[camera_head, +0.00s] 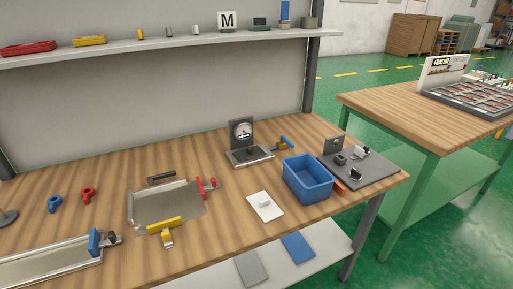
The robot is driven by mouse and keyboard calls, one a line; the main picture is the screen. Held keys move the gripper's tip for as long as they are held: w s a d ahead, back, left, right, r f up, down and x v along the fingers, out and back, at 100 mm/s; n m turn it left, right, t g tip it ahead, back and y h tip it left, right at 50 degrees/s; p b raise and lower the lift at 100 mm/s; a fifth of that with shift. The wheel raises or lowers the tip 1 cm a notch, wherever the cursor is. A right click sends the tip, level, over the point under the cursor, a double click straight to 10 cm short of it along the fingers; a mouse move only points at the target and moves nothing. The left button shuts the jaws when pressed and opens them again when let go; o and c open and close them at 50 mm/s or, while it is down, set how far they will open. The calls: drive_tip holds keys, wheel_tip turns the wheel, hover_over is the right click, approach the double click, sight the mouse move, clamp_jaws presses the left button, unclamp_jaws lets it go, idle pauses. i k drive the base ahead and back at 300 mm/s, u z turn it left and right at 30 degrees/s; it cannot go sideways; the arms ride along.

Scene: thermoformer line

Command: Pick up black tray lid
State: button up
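No black tray lid can be made out for certain. A white flat plate with a small raised knob (264,206) lies on the wooden workbench (235,235), left of a blue open bin (307,180). A dark grey flat board (378,170) with several small dark and metal fittings lies at the bench's right end. A small black bar-like piece (161,178) lies behind a metal frame plate (168,207). My gripper is not in view.
A dial gauge stand (242,140) stands at the bench's back. A metal tray (55,265) with a blue clamp is at front left. A lower shelf (315,263) holds grey and blue sheets. A second table (410,125) stands at right, with green floor between.

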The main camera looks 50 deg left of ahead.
sight(248, 153)
drive_tip(key=u, duration=0.3)
drive_tip(key=i, duration=0.65)
drive_tip(key=u, duration=1.25)
drive_tip(key=i, duration=0.6)
drive_tip(key=u, duration=0.6)
